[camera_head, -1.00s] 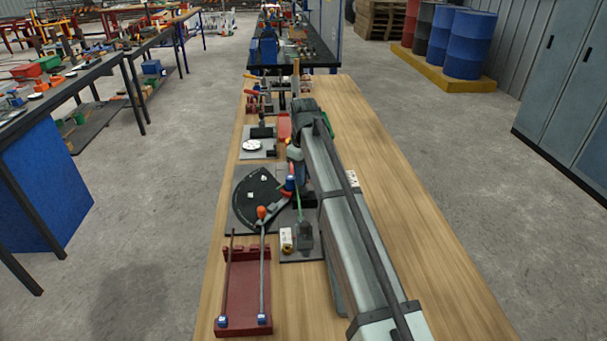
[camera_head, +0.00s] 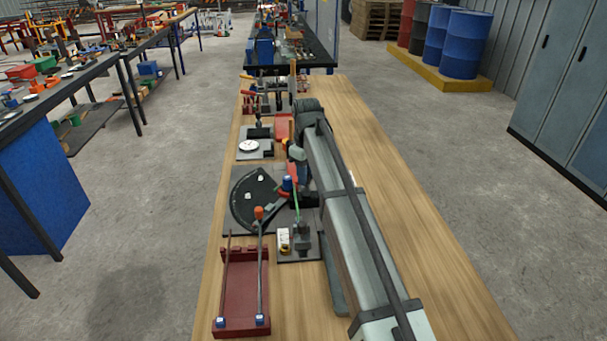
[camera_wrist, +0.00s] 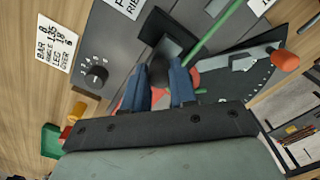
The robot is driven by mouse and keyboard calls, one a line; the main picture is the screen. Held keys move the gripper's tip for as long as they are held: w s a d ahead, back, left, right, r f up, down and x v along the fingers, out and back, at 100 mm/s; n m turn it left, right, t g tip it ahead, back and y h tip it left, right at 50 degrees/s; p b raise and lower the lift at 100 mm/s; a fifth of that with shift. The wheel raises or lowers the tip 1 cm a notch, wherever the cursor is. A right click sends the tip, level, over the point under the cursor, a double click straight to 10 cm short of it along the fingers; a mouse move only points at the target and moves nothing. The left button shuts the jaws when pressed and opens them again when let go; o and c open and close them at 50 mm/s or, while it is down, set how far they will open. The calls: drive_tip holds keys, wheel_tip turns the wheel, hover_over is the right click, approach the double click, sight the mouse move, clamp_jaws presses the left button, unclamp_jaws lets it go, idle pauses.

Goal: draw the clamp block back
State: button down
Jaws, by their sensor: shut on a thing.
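The bending fixture has a dark fan-shaped plate with angle marks (camera_head: 248,196); part of it shows at the right in the wrist view (camera_wrist: 245,80). A black clamp block (camera_wrist: 158,42) sits on the grey base plate in the wrist view, beside a thin green bar (camera_wrist: 217,35). My gripper (camera_wrist: 162,84) has its blue fingers on either side of the dark part reaching from this block and is shut on it. Their contact is partly hidden by the fingers. In the head view my arm covers much of this area.
An orange-tipped lever (camera_wrist: 285,60) stands at the right. A dark red rack (camera_head: 245,290) lies at the bench's near left. The bench right of my arm is clear.

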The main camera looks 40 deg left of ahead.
drive_tip(key=c, duration=0.9)
unclamp_jaws()
drive_tip(key=shift+w+d, duration=0.15)
drive_tip(key=shift+d, duration=0.05)
drive_tip(key=shift+r, duration=0.1)
wheel_tip(320, 180, up, 14)
drive_tip(key=shift+f, duration=0.2)
